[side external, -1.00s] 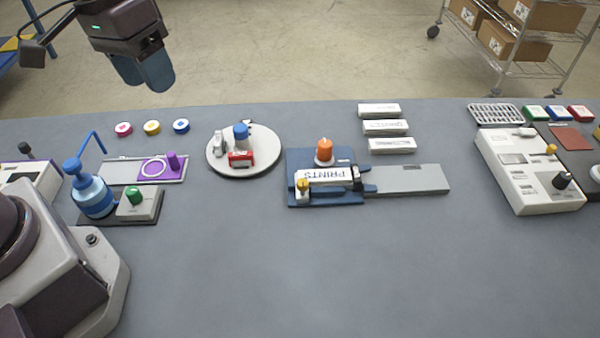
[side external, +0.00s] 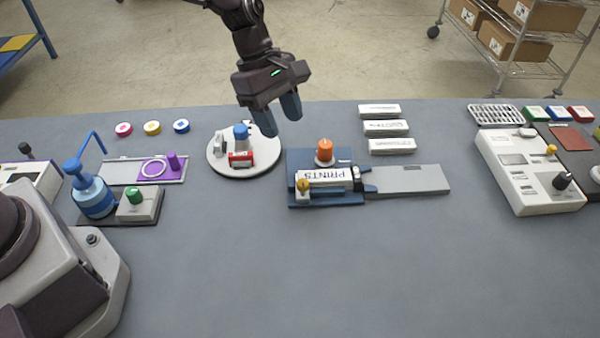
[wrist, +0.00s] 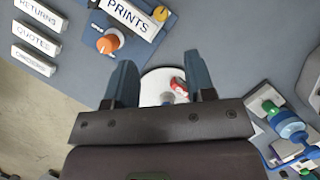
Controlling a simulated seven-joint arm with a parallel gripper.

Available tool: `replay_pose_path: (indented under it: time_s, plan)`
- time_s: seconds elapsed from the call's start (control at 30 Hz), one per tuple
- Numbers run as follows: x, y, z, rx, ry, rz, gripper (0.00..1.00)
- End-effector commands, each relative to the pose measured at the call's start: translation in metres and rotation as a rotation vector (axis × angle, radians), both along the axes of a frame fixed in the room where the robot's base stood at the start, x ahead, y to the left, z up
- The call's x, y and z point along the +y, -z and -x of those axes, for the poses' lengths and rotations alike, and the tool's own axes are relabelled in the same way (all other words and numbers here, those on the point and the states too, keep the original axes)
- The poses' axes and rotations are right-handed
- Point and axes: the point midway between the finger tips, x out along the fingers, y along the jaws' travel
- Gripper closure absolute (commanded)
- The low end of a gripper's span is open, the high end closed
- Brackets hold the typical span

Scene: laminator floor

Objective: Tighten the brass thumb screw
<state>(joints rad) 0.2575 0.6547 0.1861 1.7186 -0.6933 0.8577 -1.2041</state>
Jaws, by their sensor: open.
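The brass thumb screw (side external: 303,185) sits at the front left corner of a blue fixture (side external: 345,200), beside a white plate marked PRINTS (side external: 330,176). In the wrist view the screw (wrist: 160,13) shows at the top, next to the PRINTS plate (wrist: 130,18). My gripper (side external: 278,118) is open and empty, above the back of the table near the round white turntable, behind and left of the screw and apart from it. Its two blue fingers (wrist: 160,80) show in the wrist view with the turntable between them.
An orange knob (side external: 324,151) stands on the fixture behind the plate. The turntable (side external: 262,165) carries a blue-capped bottle and a red item. Several white label blocks (side external: 386,128) lie behind right. A blue pump bottle (side external: 93,193) stands left. The front of the table is clear.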

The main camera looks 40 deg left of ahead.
Motion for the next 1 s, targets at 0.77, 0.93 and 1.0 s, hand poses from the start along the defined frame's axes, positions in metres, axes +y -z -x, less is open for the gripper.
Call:
replay_pose_path:
  time_s: [0.77, 0.93, 1.0]
  plan:
    - [-0.045, 0.11, 0.001, 0.0, 0.006, -0.001, 0.5]
    - [-0.046, 0.111, 0.001, 0.0, 0.006, -0.001, 0.5]
    - [-0.046, 0.111, 0.001, 0.0, 0.006, -0.001, 0.5]
